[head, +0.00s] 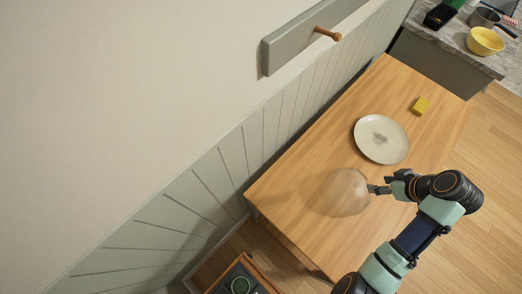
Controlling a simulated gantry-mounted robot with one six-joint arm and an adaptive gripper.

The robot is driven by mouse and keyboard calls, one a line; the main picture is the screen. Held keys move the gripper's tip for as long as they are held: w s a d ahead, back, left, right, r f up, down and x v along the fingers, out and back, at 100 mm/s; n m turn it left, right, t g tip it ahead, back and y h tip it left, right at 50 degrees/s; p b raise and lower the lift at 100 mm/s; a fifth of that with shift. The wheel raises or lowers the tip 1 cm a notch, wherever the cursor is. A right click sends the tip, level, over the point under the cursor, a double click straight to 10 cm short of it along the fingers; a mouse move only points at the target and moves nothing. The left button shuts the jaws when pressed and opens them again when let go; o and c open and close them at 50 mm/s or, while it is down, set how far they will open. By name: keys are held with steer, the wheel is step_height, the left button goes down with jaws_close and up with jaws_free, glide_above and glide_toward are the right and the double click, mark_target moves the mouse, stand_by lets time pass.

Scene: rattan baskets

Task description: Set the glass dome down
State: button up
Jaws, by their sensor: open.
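The glass dome (340,193) is a clear, faintly tinted bell on the wooden table (292,176), near the middle of its left half. It looks to rest on the tabletop, but from this high angle I cannot tell its exact contact. My gripper (375,189) is at the dome's right side with its fingers at or very near the glass. It is open. Whether the fingertips touch the glass is too small to tell. A round pale plate (382,139) with a greyish patch in its middle lies above and to the right of the dome, apart from it.
A yellow block (421,106) lies on the table beyond the plate. A wall with a peg rail (290,42) runs along the table's left side. A counter at the top right holds a yellow bowl (485,41) and a pot. A drawer or box (243,279) stands at the bottom.

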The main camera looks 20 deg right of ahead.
steer(key=w+a+r+t+h, duration=0.15)
steer(key=w+a+r, duration=0.25)
steer(key=w+a, duration=0.55)
steer(key=w+a+r+t+h, duration=0.15)
steer(key=w+a+r, duration=0.25)
steer(key=w+a, duration=0.55)
steer(key=s+a+r+t+y, duration=0.1)
steer(key=a+r, duration=0.4)
steer(key=a, duration=0.6)
steer(key=s+a+r+t+y, duration=0.1)
steer(key=s+a+r+t, duration=0.2)
steer(key=a, duration=0.9)
step_height(320, 180, up, 3)
steer(key=shift+a+f+m+t+y, duration=0.2)
steer(key=shift+m+t+y, duration=0.2)
steer(key=shift+t, duration=0.3)
steer(key=shift+s, duration=0.1)
